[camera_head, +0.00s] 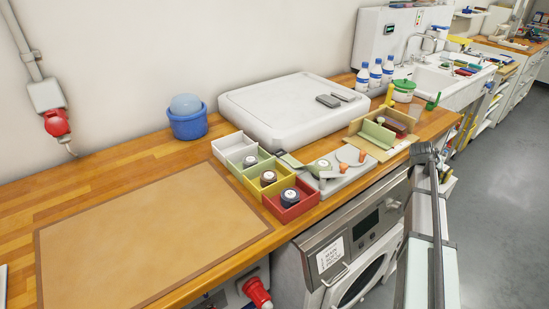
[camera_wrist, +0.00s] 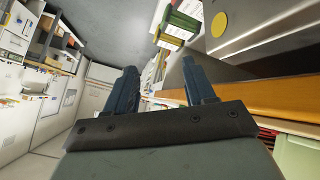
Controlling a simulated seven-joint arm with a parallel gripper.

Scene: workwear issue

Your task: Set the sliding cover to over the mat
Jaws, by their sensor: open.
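A large tan mat (camera_head: 150,240) with a brown border lies flat on the wooden worktop at the left in the head view; its top is bare. No part is clearly recognisable as the sliding cover. A broad white slab (camera_head: 285,95) with rounded corners stands behind the mat, to its right, and I cannot tell whether it is the cover. A small grey plate (camera_head: 335,182) with a green disc and orange-brown knobs lies at the front edge. My gripper (camera_wrist: 163,85) is open and empty in the wrist view, its dark fingers apart. It is far right of the mat.
A cardboard box (camera_head: 380,136) and bottles (camera_head: 375,74) are farther right. Two small dark items lie on the slab.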

